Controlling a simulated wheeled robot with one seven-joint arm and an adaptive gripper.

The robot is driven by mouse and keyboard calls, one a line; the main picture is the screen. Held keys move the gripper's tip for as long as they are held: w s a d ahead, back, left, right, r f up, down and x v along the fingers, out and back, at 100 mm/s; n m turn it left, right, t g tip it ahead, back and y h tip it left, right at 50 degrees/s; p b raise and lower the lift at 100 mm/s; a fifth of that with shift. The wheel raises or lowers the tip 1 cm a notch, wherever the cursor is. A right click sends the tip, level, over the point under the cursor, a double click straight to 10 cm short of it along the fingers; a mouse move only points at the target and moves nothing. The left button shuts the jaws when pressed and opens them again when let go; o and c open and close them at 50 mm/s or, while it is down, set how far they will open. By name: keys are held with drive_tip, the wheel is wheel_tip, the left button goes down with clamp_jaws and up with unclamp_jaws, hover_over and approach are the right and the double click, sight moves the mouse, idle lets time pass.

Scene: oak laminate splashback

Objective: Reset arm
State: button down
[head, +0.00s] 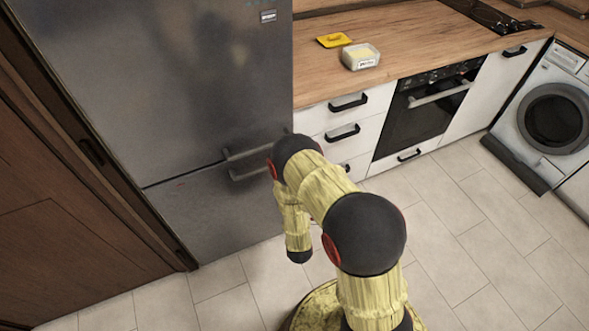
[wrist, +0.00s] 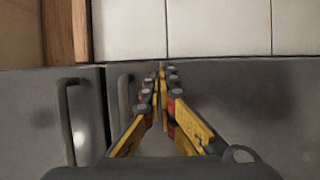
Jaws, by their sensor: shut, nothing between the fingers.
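My gripper (wrist: 161,78) shows in the wrist view with its yellow and dark fingers brought together at the tips and nothing between them. In the head view my yellow and black arm is folded in front of the grey fridge, its end hanging down above the floor; the gripper's fingers cannot be made out there. In the wrist view the fridge front (wrist: 255,100) and its two handles lie beyond the fingers.
The grey fridge (head: 200,90) stands at the left. A wooden counter (head: 420,45) holds a butter tub (head: 360,57) and a yellow lid (head: 334,40). Below are drawers, an oven (head: 430,110) and, farther right, a washing machine (head: 553,115). The tiled floor (head: 470,230) is clear.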

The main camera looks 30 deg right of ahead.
drive_tip(key=shift+v, duration=2.1)
drive_tip(key=shift+d+f, duration=0.1)
